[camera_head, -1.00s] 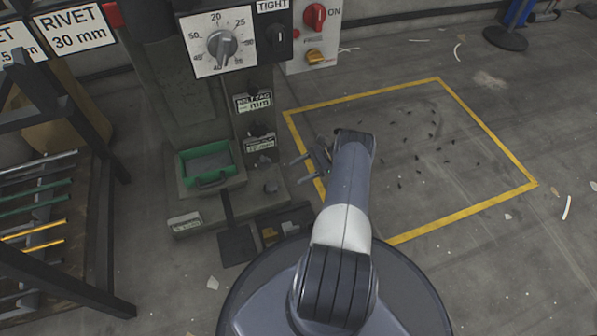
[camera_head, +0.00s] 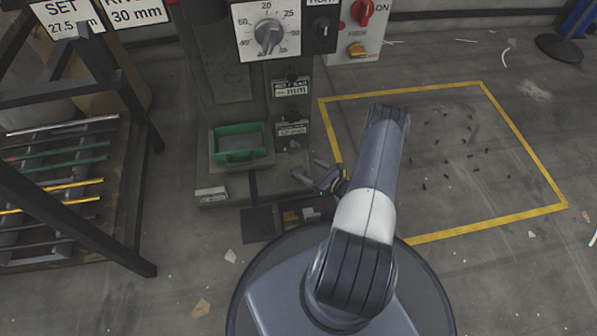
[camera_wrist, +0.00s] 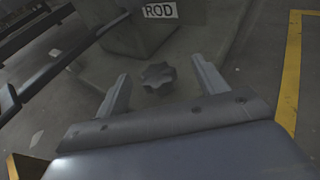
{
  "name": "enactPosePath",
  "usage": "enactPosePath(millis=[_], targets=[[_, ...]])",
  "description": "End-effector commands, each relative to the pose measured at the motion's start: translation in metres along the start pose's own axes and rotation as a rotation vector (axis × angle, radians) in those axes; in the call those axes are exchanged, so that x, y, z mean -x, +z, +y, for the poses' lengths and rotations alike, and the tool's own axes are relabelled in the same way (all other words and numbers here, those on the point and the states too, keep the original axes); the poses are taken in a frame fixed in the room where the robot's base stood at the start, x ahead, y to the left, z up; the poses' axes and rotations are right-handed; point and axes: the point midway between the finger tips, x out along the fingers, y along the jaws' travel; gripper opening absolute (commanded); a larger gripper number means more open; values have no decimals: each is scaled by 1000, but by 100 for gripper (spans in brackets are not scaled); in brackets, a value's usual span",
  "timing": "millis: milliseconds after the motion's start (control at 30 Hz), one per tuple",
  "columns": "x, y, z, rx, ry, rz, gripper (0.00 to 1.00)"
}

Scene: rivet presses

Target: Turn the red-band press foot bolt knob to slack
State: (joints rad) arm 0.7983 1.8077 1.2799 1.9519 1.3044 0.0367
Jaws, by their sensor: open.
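The press foot bolt knob (camera_wrist: 159,76) is a dark grey lobed knob low on the press foot, seen between my finger tips in the wrist view. In the head view a small dark knob (camera_head: 295,145) shows on the press base, just beyond my fingers. My gripper (camera_head: 306,168) is open, its two fingers pointing at the knob from the right front and apart from it. The press (camera_head: 222,95) stands upright at the upper middle. Its red band is not clearly visible.
A green tray (camera_head: 239,155) sits on the press base. A dial panel (camera_head: 268,32) and a red switch knob (camera_head: 362,11) are above. A rod rack (camera_head: 65,190) stands left. Yellow-lined floor (camera_head: 450,150) on the right holds only small scraps.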

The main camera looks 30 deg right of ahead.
Motion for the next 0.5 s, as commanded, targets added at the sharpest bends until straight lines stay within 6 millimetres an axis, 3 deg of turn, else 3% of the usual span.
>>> enactPosePath(millis=[267,500], targets=[[23,-16,20,-59,-132,141,67],[1,-24,18,-57,-135,149,67]])
